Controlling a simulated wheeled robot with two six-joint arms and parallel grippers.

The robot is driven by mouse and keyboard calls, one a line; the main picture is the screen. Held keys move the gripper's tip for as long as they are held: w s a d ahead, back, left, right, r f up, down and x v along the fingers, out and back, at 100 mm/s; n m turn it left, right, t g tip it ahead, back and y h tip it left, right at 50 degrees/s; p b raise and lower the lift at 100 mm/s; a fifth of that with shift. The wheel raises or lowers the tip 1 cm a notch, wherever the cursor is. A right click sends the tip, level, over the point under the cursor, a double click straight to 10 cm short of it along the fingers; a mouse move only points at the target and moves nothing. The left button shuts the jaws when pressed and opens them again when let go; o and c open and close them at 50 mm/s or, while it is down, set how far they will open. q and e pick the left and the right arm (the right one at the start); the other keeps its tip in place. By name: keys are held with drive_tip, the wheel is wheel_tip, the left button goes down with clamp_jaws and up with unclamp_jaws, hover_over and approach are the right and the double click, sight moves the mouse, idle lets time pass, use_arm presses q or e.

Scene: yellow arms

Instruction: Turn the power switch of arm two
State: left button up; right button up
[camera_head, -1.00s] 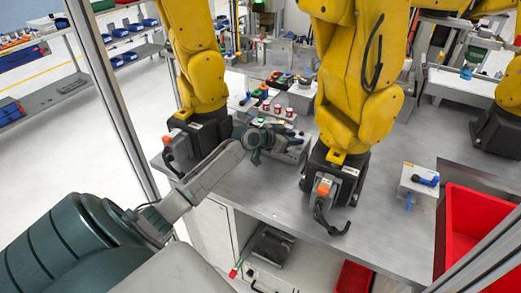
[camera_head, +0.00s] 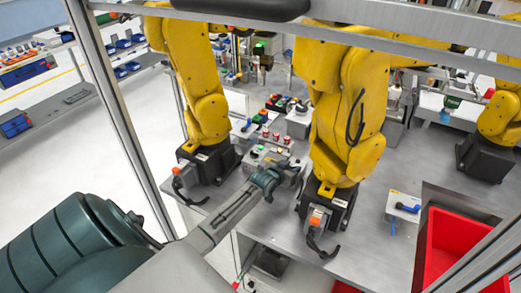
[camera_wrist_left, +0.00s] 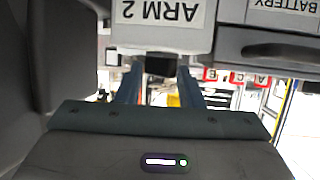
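A grey control box (camera_head: 290,172) stands on the metal table between two yellow arms. In the left wrist view its front shows upside down, with a white "ARM 2" label (camera_wrist_left: 160,12) and a dark switch knob (camera_wrist_left: 161,66) beside it. My left gripper (camera_head: 268,181) is at the box in the head view. In the left wrist view its two bluish fingers (camera_wrist_left: 161,84) stand apart, one on each side of the knob. Whether they press on it cannot be made out. The knob is hidden in the head view. My right gripper is not in view.
A "BATTERY" label (camera_wrist_left: 284,6) sits on a neighbouring panel, with small red lettered tags (camera_wrist_left: 236,77) near it. Yellow arms (camera_head: 350,120) rise close on both sides of the box. A red bin (camera_head: 452,248) stands at the right.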

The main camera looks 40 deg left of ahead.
use_arm(q)
drive_tip(key=shift+d+r+n+y+p, duration=0.15)
drive_tip(key=shift+n+y+p, duration=0.7)
drive_tip(key=shift+p, duration=0.5)
drive_tip(key=s+d+g+b, duration=0.1)
drive_tip(key=s+d, duration=0.2)
drive_tip(key=s, duration=0.5)
drive_tip(key=s+d+m+g+b, duration=0.1)
drive_tip(key=s+d+g, duration=0.1)
drive_tip(key=s, duration=0.6)
drive_tip(key=s+d+f+g+b, duration=0.1)
drive_tip(key=s+d, duration=0.3)
drive_tip(key=s, duration=0.4)
drive_tip(key=shift+s+m+g+h+b, duration=0.25)
drive_tip(key=shift+s+g+h+b, duration=0.15)
drive_tip(key=shift+b, duration=0.2)
drive_tip(key=s+f, duration=0.2)
drive_tip(key=shift+s+g, duration=0.35)
drive_tip(key=shift+g, duration=0.05)
drive_tip(key=shift+d, duration=0.1)
